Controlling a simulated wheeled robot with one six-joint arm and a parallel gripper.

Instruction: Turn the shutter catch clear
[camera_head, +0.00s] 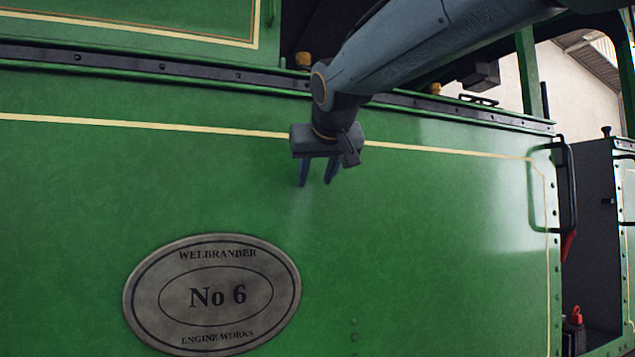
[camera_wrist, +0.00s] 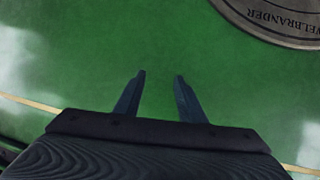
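I cannot tell how far the fingertips are from the panel. I cannot make out a shutter catch for certain in either view.
An oval plate (camera_head: 217,296) marked No 6 is on the panel, left of and below my gripper. A black handrail (camera_head: 571,185) stands at the right beside a doorway. A dark ledge (camera_head: 200,82) with brass-coloured fittings runs along the panel top. A red-topped item (camera_head: 576,317) is low right.

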